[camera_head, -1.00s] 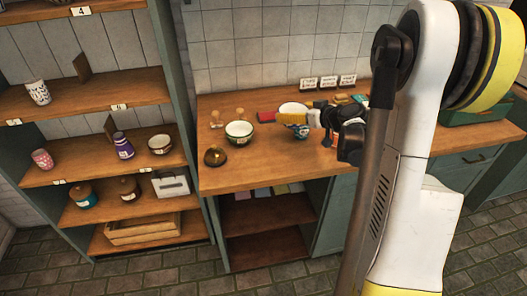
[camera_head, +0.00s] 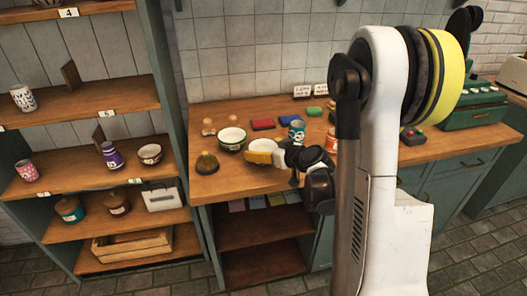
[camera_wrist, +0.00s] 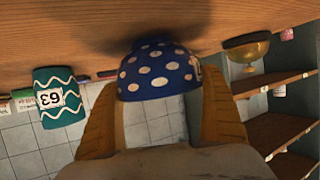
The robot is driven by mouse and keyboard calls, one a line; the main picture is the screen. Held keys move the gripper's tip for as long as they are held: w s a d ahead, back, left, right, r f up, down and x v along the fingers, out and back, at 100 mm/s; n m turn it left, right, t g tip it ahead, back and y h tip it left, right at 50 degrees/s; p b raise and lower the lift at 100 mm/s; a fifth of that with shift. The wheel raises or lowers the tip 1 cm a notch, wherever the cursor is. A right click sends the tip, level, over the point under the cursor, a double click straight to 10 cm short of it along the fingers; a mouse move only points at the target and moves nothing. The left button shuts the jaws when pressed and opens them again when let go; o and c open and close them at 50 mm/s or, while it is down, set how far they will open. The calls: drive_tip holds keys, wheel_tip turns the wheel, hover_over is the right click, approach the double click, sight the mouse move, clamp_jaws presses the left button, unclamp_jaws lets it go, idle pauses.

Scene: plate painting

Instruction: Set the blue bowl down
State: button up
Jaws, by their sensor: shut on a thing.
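The blue bowl (camera_wrist: 157,72) has white dots and shows between the two orange fingers of my gripper (camera_wrist: 160,105) in the wrist view, which looks upside down. My gripper is shut on it. In the head view my gripper (camera_head: 263,158) is over the front part of the wooden counter (camera_head: 215,183), and the pale inside of the bowl shows behind a yellow finger. The bowl's base is very close to the counter, with a dark shadow by it. I cannot tell whether it touches.
A green-and-white bowl (camera_head: 231,141) and a brass bell (camera_head: 206,164) stand to the left. A teal mug (camera_head: 297,131) stands behind on the right. Red and blue blocks lie farther back. Shelves (camera_head: 90,110) stand at the left. The counter's front edge is near.

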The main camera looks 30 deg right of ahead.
drive_tip(key=shift+f, duration=0.15)
drive_tip(key=o, duration=1.1)
drive_tip(key=shift+o, duration=0.2)
